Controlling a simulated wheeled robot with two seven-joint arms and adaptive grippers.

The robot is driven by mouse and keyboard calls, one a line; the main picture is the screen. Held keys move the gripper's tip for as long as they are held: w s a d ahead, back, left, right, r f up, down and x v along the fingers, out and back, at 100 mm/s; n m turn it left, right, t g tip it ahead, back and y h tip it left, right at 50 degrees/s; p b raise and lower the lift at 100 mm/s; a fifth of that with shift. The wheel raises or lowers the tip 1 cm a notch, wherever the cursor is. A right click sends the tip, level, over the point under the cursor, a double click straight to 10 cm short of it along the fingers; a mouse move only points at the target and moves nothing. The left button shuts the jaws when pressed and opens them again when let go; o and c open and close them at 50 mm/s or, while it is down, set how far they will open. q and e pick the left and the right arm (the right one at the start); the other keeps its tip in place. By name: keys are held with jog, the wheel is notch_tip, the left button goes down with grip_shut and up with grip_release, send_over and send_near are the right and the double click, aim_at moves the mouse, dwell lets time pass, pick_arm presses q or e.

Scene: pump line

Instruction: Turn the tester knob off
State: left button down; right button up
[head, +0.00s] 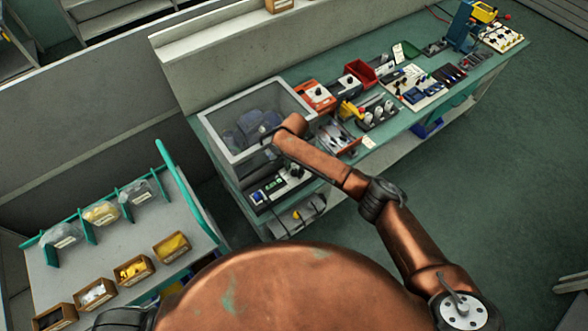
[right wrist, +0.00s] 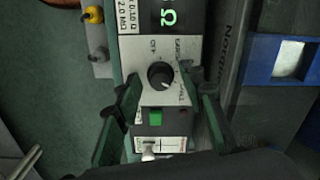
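In the right wrist view the tester (right wrist: 140,58) is a pale panel with a lit green Ω display at its top. Its round black knob (right wrist: 160,75) sits below the printed "OFF" and beside more lettering on the right. The knob's pointer is too small to read surely. My right gripper (right wrist: 160,88) is open, one finger on each side of the knob, with visible gaps between. In the head view the tester (head: 272,187) is on the bench, and my right arm partly hides the area. My left gripper is not in view.
A clear-walled box (head: 222,137) stands close behind the tester. A red bin (head: 361,73) and other devices crowd the bench farther right. A blue-framed device (right wrist: 285,55) is right of the tester. A separate rack with bins (head: 85,241) stands at left.

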grip_shut()
dwell(0.3)
